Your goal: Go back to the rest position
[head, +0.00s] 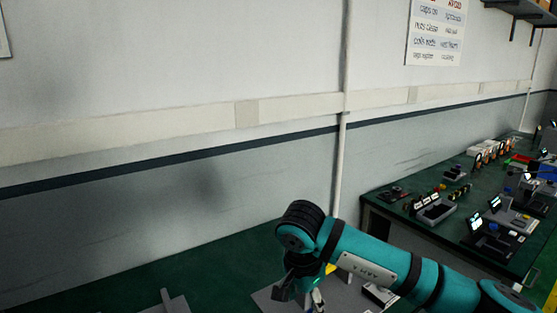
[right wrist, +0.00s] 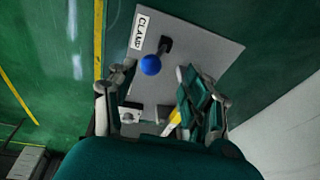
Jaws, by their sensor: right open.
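My right arm, teal with black joints, reaches in from the right in the head view. Its gripper (head: 302,292) points down over a grey board (head: 267,298) on the green bench, and the bottom edge of the picture cuts it off. In the right wrist view my right gripper (right wrist: 155,78) has its two fingers spread apart with nothing held between them. Beyond them lies the grey board (right wrist: 208,42) with a white label starting "CLAM", a blue ball knob (right wrist: 151,65) on a dark lever and a yellow part (right wrist: 172,122). My left gripper is not in view.
The green bench (head: 225,262) runs along a grey wall (head: 150,215) with a vertical pipe (head: 340,165). A grey piece (head: 172,303) shows at the bottom left. A second green table (head: 385,208) at the right carries several fixtures. The space above the left bench is clear.

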